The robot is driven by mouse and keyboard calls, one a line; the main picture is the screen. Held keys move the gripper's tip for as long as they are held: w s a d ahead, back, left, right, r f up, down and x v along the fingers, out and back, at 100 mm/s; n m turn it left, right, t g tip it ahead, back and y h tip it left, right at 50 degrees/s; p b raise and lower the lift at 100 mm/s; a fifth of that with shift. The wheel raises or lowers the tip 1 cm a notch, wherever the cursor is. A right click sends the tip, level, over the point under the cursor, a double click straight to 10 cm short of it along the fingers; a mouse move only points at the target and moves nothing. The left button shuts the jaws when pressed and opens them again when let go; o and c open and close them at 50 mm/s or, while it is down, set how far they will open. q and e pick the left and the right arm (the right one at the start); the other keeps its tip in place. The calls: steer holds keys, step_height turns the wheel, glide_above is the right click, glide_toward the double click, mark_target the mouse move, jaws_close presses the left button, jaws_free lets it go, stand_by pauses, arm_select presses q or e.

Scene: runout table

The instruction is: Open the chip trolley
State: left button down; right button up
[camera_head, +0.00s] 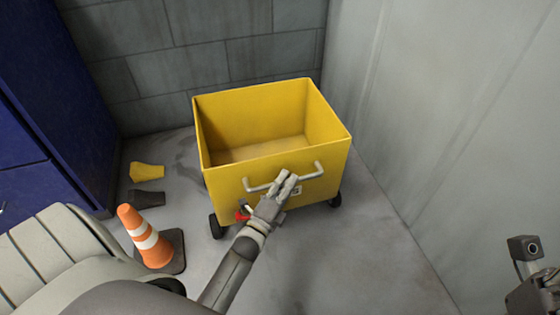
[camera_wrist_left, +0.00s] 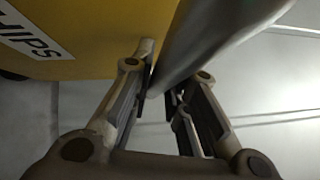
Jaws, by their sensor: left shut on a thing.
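The chip trolley (camera_head: 232,182) is a yellow open-topped box on dark wheels, standing near the corner and empty as far as I see. A light grey bar handle (camera_head: 310,176) runs across its front. My left gripper (camera_head: 289,184) is shut on this handle near its middle. In the left wrist view the handle (camera_wrist_left: 200,45) passes between the fingers of my left gripper (camera_wrist_left: 160,98), beside the yellow wall (camera_wrist_left: 95,35) with part of a white label. A small red part (camera_head: 242,213) shows low on the trolley's front, left of my gripper.
An orange and white cone (camera_head: 146,237) stands at the lower left. Yellow (camera_head: 147,171) and dark (camera_head: 147,199) pieces lie by the blue cabinet (camera_head: 45,130). Grey walls close the back and right. Floor right of the trolley is clear. Part of my right arm shows at the right edge.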

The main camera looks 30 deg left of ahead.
arm_select(q)
steer(key=shift+s+d+p, duration=0.45)
steer(key=shift+s+d, duration=1.05)
steer(key=shift+d, duration=0.25)
steer(key=c, duration=1.4)
jaws_free()
steer(key=shift+r, duration=0.15)
